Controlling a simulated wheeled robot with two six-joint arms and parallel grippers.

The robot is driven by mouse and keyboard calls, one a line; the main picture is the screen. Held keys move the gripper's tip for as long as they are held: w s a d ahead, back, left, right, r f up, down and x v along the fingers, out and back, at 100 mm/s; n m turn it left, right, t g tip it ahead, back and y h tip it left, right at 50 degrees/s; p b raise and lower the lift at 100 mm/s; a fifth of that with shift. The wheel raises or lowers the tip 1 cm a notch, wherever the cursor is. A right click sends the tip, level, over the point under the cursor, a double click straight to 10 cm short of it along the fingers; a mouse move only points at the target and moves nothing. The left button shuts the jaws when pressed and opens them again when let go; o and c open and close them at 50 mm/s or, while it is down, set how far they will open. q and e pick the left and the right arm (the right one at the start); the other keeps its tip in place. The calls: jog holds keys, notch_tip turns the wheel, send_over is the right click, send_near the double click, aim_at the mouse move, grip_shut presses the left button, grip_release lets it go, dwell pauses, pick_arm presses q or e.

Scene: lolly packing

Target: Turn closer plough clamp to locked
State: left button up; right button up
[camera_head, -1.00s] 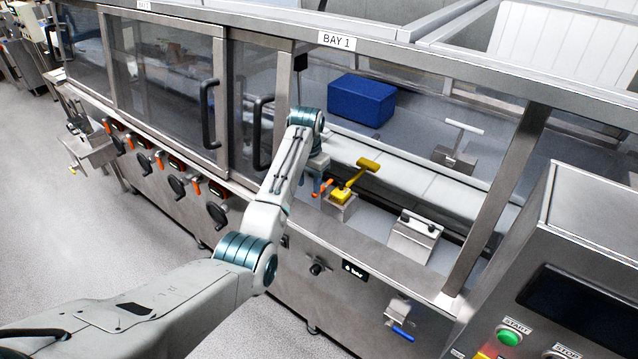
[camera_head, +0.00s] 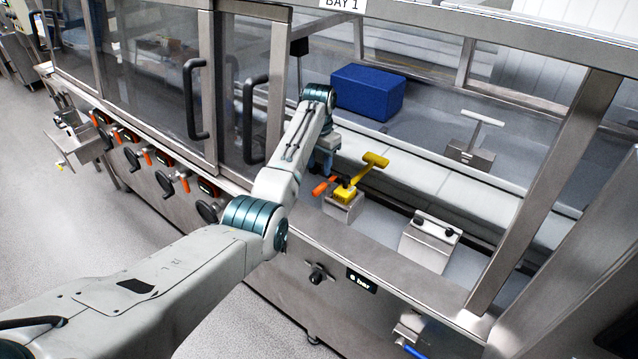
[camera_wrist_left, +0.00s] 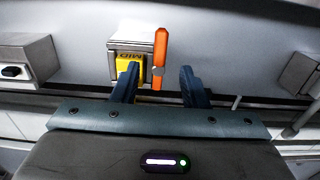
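The closer plough clamp is a yellow block (camera_head: 345,194) on a metal mount with an orange lever (camera_head: 325,186) at its left side. A yellow T-shaped plough (camera_head: 372,164) rises from it over the conveyor. In the left wrist view the orange lever (camera_wrist_left: 160,55) stands upright beside the yellow block (camera_wrist_left: 130,66). My left gripper (camera_wrist_left: 159,70) is open, with its two dark blue fingers apart and the lever showing between them; contact cannot be told. In the head view the left gripper (camera_head: 322,168) is partly hidden by its own wrist. My right gripper is not in view.
A farther plough (camera_head: 482,120) with a pale bar stands across the white conveyor (camera_head: 430,180). A blue box (camera_head: 367,93) sits behind. A metal bracket (camera_head: 430,242) stands to the right. A frame post (camera_head: 545,190) and the cabinet door (camera_head: 245,90) bound the opening.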

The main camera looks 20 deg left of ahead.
aim_at(319, 187)
pick_arm(q)
notch_tip(319, 187, down, 8)
jog(key=shift+f+p, duration=0.1)
jog(key=shift+p, duration=0.6)
jog(key=shift+c, duration=0.2)
grip_shut()
